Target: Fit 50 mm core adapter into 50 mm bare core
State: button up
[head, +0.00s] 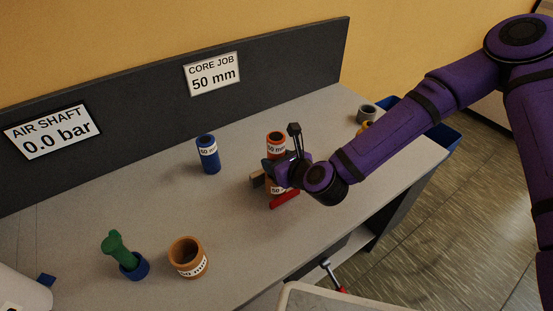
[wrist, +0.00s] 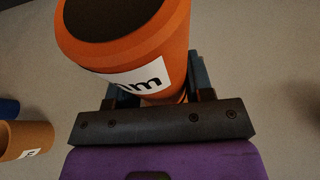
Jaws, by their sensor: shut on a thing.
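An orange cylinder (head: 276,141) labelled 50 mm stands upright in my gripper (head: 271,172). In the wrist view the orange cylinder (wrist: 150,50) has a dark round top and a partly cut-off label. The jaws (wrist: 158,92) close around its lower part. Below the gripper a brownish lower piece (head: 278,190) shows another label beginning with 50. Whether it is a separate core joined to the orange piece is hidden by the gripper. A brown open tube (head: 187,257) with a partly readable mm label stands apart at the front left.
A blue tube (head: 208,153) labelled 50 mm stands left of my gripper. A green piece sits in a blue ring (head: 135,267) at front left. A red strip (head: 285,199) lies just below my gripper. A grey ring (head: 367,112) is at back right.

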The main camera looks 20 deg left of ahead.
jog(key=shift+f, duration=1.1)
jog(key=o, duration=1)
jog(key=shift+o, duration=0.2)
jog(key=v, duration=1)
jog(key=shift+s+d+r, duration=0.15)
jog(key=shift+s+d, duration=0.1)
jog(key=shift+d, duration=0.05)
